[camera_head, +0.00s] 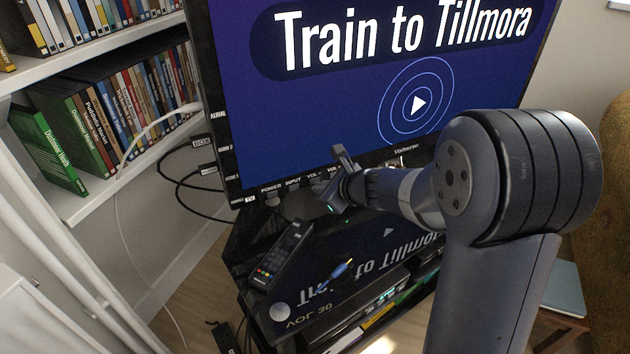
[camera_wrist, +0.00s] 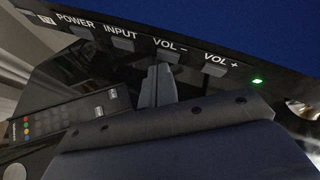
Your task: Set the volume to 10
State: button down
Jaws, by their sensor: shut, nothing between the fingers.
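The TV (camera_head: 300,120) shows a blue screen reading "Train to Tillmora" with a play symbol. Its lower bezel carries POWER, INPUT, VOL − and VOL + labels, with small grey buttons beneath. In the wrist view the VOL − label (camera_wrist: 170,47) is near the middle and the VOL + label (camera_wrist: 221,66) is to its right. My gripper (camera_head: 342,168) is shut and empty at the bezel. In the wrist view its fingertips (camera_wrist: 158,82) are just below VOL −; I cannot tell whether they touch the button. A flipped reflection on the glossy stand seems to read "VOL 30".
A black remote (camera_head: 283,255) lies on the glossy TV stand (camera_head: 245,235); it also shows in the wrist view (camera_wrist: 75,120).

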jog(key=shift+w+a, duration=0.15)
jog(key=shift+w, duration=0.15)
dwell(0.7)
jog(key=shift+s, duration=0.1)
jog(key=shift+s+d, duration=0.35)
jog(key=shift+s, duration=0.25)
jog(key=shift+s+d+b, duration=0.3)
jog(key=shift+s+d, duration=0.1)
jog(key=shift+s, duration=0.35)
jog(key=shift+s+d+b, duration=0.25)
jog(key=shift+s+d, duration=0.2)
jog(key=shift+s, duration=0.25)
jog(key=shift+s+d+b, duration=0.3)
jog(key=shift+s+d, duration=0.1)
jog(key=shift+s, duration=0.35)
dwell(1.4)
